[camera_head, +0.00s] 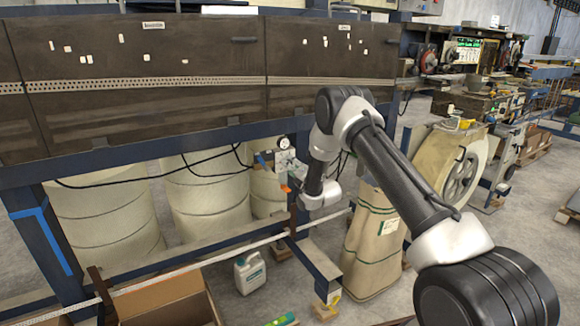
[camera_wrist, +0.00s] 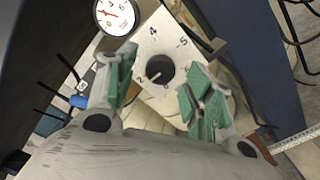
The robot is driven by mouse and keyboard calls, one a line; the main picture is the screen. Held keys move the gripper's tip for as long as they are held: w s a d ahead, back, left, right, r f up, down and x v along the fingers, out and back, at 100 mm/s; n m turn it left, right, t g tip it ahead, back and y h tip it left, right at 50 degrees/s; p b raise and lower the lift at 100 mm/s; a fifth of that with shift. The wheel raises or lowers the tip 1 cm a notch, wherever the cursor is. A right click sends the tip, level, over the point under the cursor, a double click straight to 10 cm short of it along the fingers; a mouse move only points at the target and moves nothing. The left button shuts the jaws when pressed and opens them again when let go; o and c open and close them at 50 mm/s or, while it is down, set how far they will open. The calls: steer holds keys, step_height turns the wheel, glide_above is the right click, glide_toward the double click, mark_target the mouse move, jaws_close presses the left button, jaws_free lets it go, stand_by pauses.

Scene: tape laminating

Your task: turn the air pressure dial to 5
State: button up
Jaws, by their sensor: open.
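The air pressure dial (camera_wrist: 160,70) is a dark round knob on a pale plate (camera_wrist: 152,46) marked with 4 and 5 in the wrist view. A light mark on the knob points toward the lower left, away from the 5. My gripper (camera_wrist: 165,62) is open, its green-padded fingers apart on either side of the knob; I cannot tell whether they touch it. A round white gauge (camera_wrist: 117,15) with a red needle sits at the upper left. In the head view the gauge (camera_head: 284,142) and plate (camera_head: 286,160) are small, and my wrist partly hides the dial.
A blue frame (camera_head: 140,158) carries dark panels (camera_head: 150,60) above the dial. Pale barrels (camera_head: 100,215) stand behind it. Black hoses (camera_head: 205,172) and a blue fitting (camera_wrist: 78,101) lie left of the plate. A white jug (camera_head: 249,272) stands on the floor below.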

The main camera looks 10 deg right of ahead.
steer(key=shift+x, duration=1)
steer(key=c, duration=1)
